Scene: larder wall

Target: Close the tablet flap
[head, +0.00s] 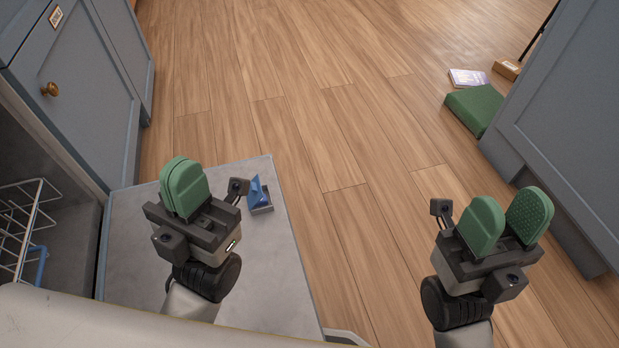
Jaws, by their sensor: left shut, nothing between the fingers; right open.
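The tablet flap (256,190) is a small blue piece standing up from a grey holder (262,208) on the inner face of a lowered grey door (262,265). The flap looks raised and tilted, not flat. My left gripper (184,187) is above the door, to the left of the flap and apart from it. Its green fingers are pressed together with nothing between them. My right gripper (505,220) is over the wooden floor at the right, far from the flap. Its green fingers are spread and empty.
A white wire rack (22,225) is in the opening at the left. Blue-grey cabinets stand at the left (85,95) and right (570,130). A green cushion-like block (474,108) and small boxes lie by the right cabinet. The wooden floor (330,110) between is clear.

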